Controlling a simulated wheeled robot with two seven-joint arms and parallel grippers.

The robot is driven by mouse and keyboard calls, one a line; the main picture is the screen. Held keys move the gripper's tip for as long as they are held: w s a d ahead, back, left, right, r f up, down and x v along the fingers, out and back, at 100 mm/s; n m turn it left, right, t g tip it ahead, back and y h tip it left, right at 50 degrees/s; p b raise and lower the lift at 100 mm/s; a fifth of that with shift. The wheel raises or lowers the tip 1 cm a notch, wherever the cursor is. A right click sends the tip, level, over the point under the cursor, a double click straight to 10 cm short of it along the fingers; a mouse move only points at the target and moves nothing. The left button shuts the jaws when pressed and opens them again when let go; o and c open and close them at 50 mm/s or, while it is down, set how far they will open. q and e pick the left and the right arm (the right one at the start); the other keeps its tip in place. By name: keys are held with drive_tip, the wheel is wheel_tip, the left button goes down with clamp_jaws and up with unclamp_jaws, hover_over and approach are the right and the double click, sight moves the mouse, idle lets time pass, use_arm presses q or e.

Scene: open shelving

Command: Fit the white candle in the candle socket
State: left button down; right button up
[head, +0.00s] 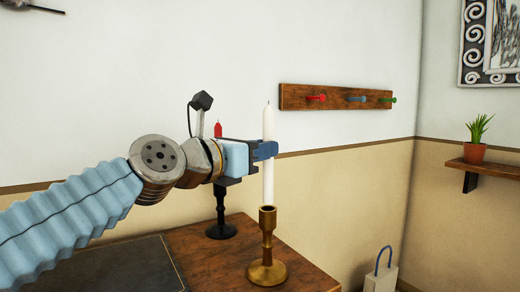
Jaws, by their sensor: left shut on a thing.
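The white candle (268,183) stands upright, gripped around its middle. My left gripper (266,150) comes in from the left and is shut on it, with blue fingers around the shaft. The brass candle holder (267,245) with the candle socket (267,210) at its top stands on the wooden table directly below the candle. The candle's lower end meets the socket rim in this view. I cannot tell whether it is inside the socket or just above or behind the rim. My right gripper is not in view.
A black candle holder (221,230) stands behind my gripper, with a red candle (218,130) showing above it. A dark panel (120,268) lies on the wooden table (215,262) at left. A peg rail (335,97) hangs on the wall. A potted plant (474,151) sits on a shelf at right.

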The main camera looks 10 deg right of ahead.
sight(264, 172)
use_arm(q)
drive_tip(key=shift+p, duration=0.4)
idle(0.6)
drive_tip(key=shift+f+b, duration=1.85)
drive_tip(key=shift+f, duration=0.4)
drive_tip(key=c, duration=0.9)
unclamp_jaws()
drive_tip(key=shift+c, duration=0.2)
drive_tip(key=b+v, duration=0.1)
drive_tip(key=v, duration=1.2)
drive_tip(key=shift+s+a, duration=0.2)
drive_tip(key=shift+a, duration=0.15)
